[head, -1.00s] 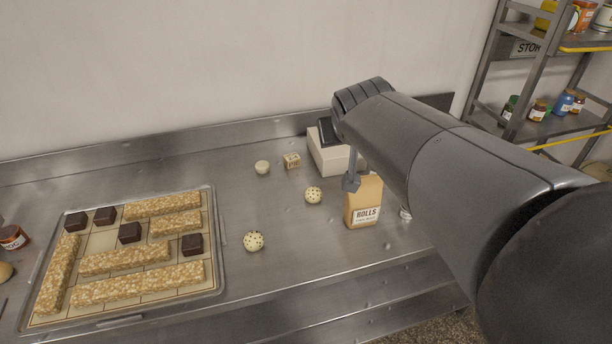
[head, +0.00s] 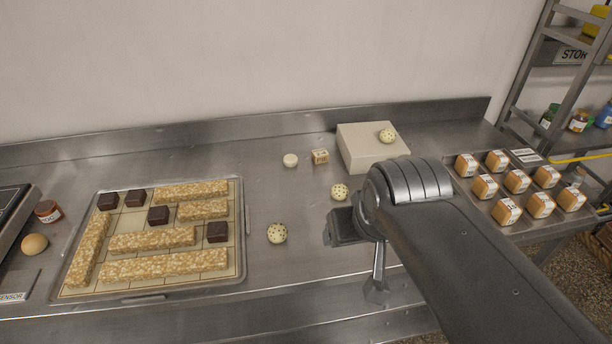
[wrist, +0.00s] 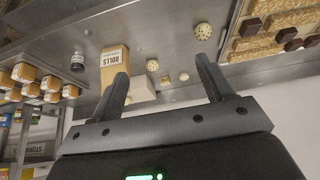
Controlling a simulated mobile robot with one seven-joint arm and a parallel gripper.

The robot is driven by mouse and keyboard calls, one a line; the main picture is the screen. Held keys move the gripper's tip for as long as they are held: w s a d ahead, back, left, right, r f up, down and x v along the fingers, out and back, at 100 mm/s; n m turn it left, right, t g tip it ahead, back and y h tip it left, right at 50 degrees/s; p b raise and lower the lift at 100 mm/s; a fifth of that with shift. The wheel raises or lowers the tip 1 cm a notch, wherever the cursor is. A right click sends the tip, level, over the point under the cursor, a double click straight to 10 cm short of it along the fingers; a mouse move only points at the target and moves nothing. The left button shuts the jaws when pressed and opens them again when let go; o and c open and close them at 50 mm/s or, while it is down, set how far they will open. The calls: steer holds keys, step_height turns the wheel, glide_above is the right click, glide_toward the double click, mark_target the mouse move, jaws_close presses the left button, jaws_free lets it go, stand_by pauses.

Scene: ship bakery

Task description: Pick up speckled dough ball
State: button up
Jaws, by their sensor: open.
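Three cream speckled dough balls show in the head view. One (head: 277,233) lies on the steel counter right of the tray, one (head: 339,192) lies farther back, and one (head: 387,135) sits on a pale box (head: 360,150). The wrist view shows the ball by the tray (wrist: 203,31) and the farther one (wrist: 152,65). My gripper (head: 375,290) is at the counter's front edge, right of and nearer than the balls. In the wrist view its fingers (wrist: 162,72) are spread and empty.
A tray (head: 240,215) of oat bars and dark cubes lies left. A small carton (head: 320,156) and a plain pale ball (head: 290,160) stand at the back. A rolls bag (wrist: 110,72) is near my finger in the wrist view. Packaged loaves (head: 517,181) sit right.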

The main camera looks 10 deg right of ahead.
steer(key=g, duration=0.6)
glide_above(277, 227)
step_height(277, 227, down, 12)
step_height(277, 227, down, 10)
steer(key=shift+f, duration=0.25)
steer(key=shift+c, duration=0.3)
steer(key=c, duration=1)
steer(key=shift+r, duration=0.1)
steer(key=shift+c, duration=0.2)
